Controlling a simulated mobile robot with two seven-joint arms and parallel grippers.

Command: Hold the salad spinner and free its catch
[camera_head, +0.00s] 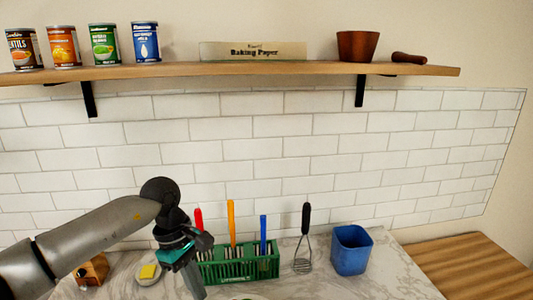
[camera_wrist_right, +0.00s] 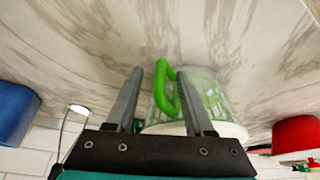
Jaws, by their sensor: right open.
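The salad spinner (camera_wrist_right: 212,92) shows in the right wrist view as a clear tub with green inside, a white rim and a bright green looped handle. My right gripper (camera_wrist_right: 160,85) is open, and the green handle appears between its two grey fingers; I cannot tell whether they touch it. The catch cannot be made out. In the head view only a pale sliver shows at the bottom edge, perhaps the spinner. My left gripper (camera_head: 190,272) points down over the marble counter, left of the green rack; its finger opening is unclear.
A green rack (camera_head: 240,268) with coloured-handled utensils, a masher (camera_head: 304,240) and a blue bin (camera_head: 351,250) stand along the tiled wall. A small dish with a yellow block (camera_head: 148,271) and a wooden block (camera_head: 92,270) are left. A red object (camera_wrist_right: 298,131) is in the wrist view.

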